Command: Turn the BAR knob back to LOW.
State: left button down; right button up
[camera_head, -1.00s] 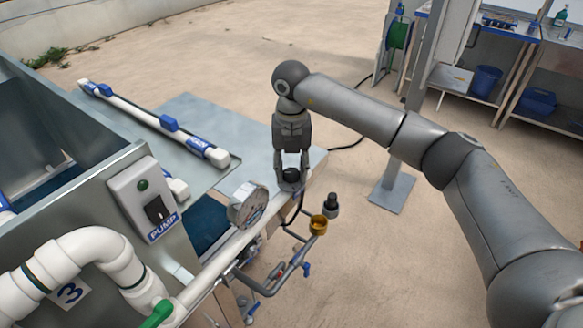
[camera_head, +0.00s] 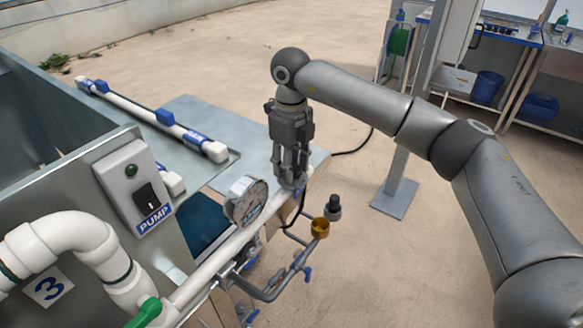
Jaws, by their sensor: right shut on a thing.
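My right gripper (camera_head: 291,182) points down at the far end of the white pipe, past the gauge. It is shut on the BAR knob, which its fingers now hide almost wholly. I cannot read any LOW mark or the knob's setting from here. The round pressure gauge (camera_head: 245,200) stands on the pipe just left of the gripper, its face seen at a slant. My left gripper is not in view.
A PUMP switch box (camera_head: 135,193) stands at the left, and a white pipe (camera_head: 205,277) runs below it. A brass cup (camera_head: 320,228) and a black-topped fitting (camera_head: 334,207) are right of the gripper. Bare ground lies further right.

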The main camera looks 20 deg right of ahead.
jog(key=n+b, duration=0.1)
jog(key=n, duration=0.4)
jog(key=shift+n, duration=0.3)
jog(key=shift+s+a+n+b, duration=0.15)
jog(key=shift+n+b, duration=0.4)
jog(key=shift+n, duration=1.65)
jog(key=o, duration=1)
jog(key=shift+o, duration=0.2)
jog(key=shift+r, duration=0.1)
notch_tip(320, 180, up, 12)
